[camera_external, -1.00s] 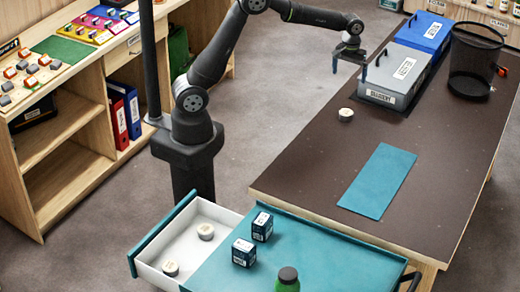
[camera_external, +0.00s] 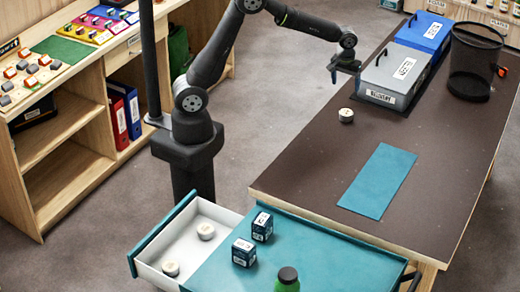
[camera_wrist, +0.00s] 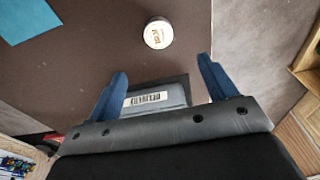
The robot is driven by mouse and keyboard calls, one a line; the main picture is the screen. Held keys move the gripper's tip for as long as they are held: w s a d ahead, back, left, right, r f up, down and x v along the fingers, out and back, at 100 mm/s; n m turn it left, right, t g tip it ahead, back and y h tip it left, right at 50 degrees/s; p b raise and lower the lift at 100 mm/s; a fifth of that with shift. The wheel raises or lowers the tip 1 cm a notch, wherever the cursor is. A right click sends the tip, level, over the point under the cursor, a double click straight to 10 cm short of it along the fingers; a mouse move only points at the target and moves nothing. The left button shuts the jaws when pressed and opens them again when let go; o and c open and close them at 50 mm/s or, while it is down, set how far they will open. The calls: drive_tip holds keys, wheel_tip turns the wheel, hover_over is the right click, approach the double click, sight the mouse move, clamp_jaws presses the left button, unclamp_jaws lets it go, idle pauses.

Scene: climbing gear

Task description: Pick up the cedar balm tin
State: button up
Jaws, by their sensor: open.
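A small round pale tin (camera_external: 346,115) stands on the dark tabletop in front of the grey box. The wrist view shows this tin (camera_wrist: 158,33) from above, beyond my fingertips, with small dark print on its lid that is too small to read surely. Two similar tins (camera_external: 206,231) (camera_external: 170,268) sit in the open white drawer; their labels are unreadable, so I cannot tell which tin is cedar. My gripper (camera_external: 343,75) hangs above the table's left edge, above and apart from the table tin. In the wrist view its blue fingers (camera_wrist: 160,72) are spread with nothing held.
A grey labelled box (camera_external: 390,80), a blue box (camera_external: 424,34) and a black mesh bin (camera_external: 474,62) stand at the table's far end. A teal mat (camera_external: 378,181) lies nearer. Two dark boxes (camera_external: 262,227) (camera_external: 244,252) and a green jar (camera_external: 287,280) stand on the teal top.

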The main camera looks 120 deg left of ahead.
hover_over(346, 112)
drive_tip(key=d, duration=0.1)
wheel_tip(346, 112, down, 10)
drive_tip(key=shift+s+r, duration=0.15)
drive_tip(key=shift+r, duration=0.05)
drive_tip(key=shift+w+a+f, duration=0.1)
drive_tip(key=shift+a+f, duration=0.1)
drive_tip(key=shift+f, duration=1.15)
drive_tip(key=shift+w+a+f, duration=0.1)
drive_tip(key=shift+a+f, duration=0.1)
drive_tip(key=shift+f, duration=1.15)
drive_tip(key=c, duration=1.1)
